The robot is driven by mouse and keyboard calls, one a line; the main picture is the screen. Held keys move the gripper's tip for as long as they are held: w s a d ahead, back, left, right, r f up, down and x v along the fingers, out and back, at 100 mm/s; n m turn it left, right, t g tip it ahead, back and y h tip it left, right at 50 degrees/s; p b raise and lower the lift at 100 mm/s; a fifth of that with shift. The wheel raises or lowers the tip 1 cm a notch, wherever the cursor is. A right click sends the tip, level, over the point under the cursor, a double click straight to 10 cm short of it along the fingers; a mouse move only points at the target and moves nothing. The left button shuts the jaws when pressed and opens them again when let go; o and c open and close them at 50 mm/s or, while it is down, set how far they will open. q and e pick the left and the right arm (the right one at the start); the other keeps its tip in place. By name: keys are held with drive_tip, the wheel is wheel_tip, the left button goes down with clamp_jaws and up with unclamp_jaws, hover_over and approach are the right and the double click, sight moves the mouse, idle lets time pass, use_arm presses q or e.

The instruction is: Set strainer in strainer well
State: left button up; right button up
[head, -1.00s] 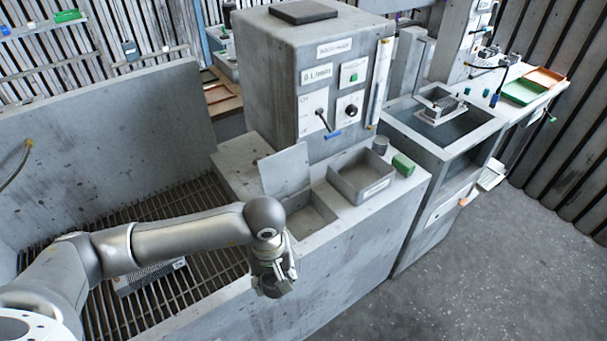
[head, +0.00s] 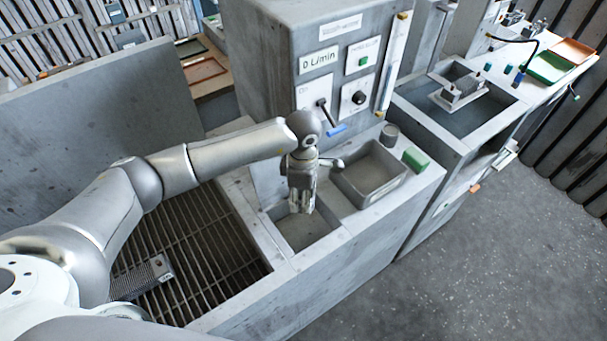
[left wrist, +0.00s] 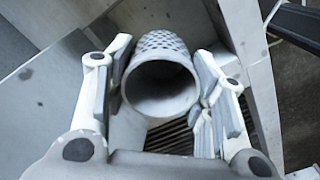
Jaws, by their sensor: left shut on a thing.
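My left gripper (head: 302,200) is shut on the strainer (left wrist: 160,85), a grey cup-like cylinder with a perforated wall. In the left wrist view its round open end faces the camera between the two fingers (left wrist: 160,100). In the head view the gripper points down over a square open recess (head: 308,236) in the grey bench, which looks like the strainer well. The strainer can hardly be told from the fingers there. I cannot tell whether it has entered the recess. My right gripper is not in view.
A grey open bin (head: 368,180) stands right of the recess, with a green block (head: 415,158) and a grey cup (head: 389,133) beyond. A control cabinet (head: 300,50) rises behind. A slatted grate (head: 205,235) lies left, with a perforated block (head: 142,278) on it.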

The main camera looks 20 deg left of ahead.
use_arm(q)
drive_tip(key=shift+w, duration=0.1)
drive_tip(key=shift+s+d+f+b, duration=0.1)
drive_tip(key=shift+s+d+b, duration=0.1)
drive_tip(key=shift+s, duration=0.3)
drive_tip(key=shift+s+d+f+b, duration=0.1)
drive_tip(key=shift+s+b, duration=0.05)
drive_tip(key=shift+s, duration=0.3)
drive_tip(key=shift+w+f+b, duration=0.15)
drive_tip(key=shift+f+b, duration=0.2)
drive_tip(key=shift+f, duration=0.45)
drive_tip(key=shift+w+a+f, duration=0.1)
drive_tip(key=shift+w+f, duration=0.1)
drive_tip(key=shift+f, duration=0.4)
drive_tip(key=shift+b, duration=0.3)
drive_tip(key=shift+s, duration=0.1)
drive_tip(key=shift+b, duration=0.45)
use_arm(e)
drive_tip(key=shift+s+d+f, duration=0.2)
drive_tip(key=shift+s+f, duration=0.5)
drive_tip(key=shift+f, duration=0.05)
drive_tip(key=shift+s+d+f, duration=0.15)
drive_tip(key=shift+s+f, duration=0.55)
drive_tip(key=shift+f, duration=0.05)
use_arm(q)
drive_tip(key=shift+f, duration=0.15)
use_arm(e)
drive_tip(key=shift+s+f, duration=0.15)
